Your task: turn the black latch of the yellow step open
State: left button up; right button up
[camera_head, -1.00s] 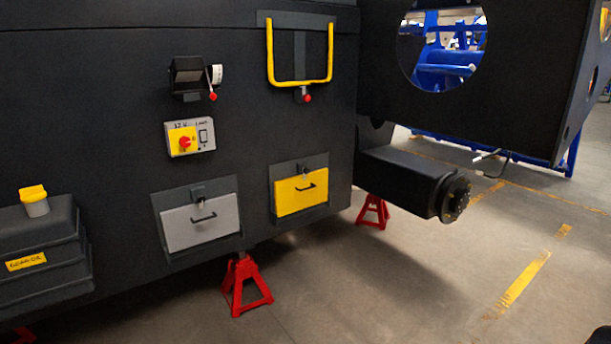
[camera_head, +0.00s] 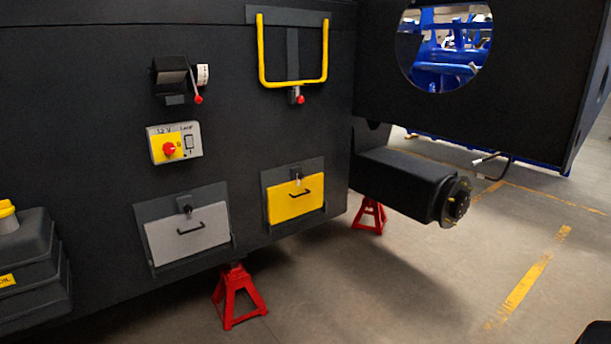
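The yellow step (camera_head: 262,55) is a U-shaped bar folded flat against the dark chassis wall, upper middle in the head view. A small dark latch with a red knob (camera_head: 300,100) sits just below its lower bar, at the middle. The knob hangs downward. The latch is small here, and its exact turn is hard to tell.
Below are a grey flap (camera_head: 187,240), a yellow flap (camera_head: 296,207) and a switch panel (camera_head: 192,137). A black box with a red-tipped lever (camera_head: 172,77) hangs left. An axle (camera_head: 410,185) juts out right. Red stands (camera_head: 238,297) support the chassis. Floor at right is open.

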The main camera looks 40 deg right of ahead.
aim_at(300, 176)
jog(key=i+l, duration=1.05)
jog(key=i+l+z, duration=0.15)
jog(key=i+l, duration=0.95)
jog(key=i+j, duration=0.05)
jog(key=i, duration=0.05)
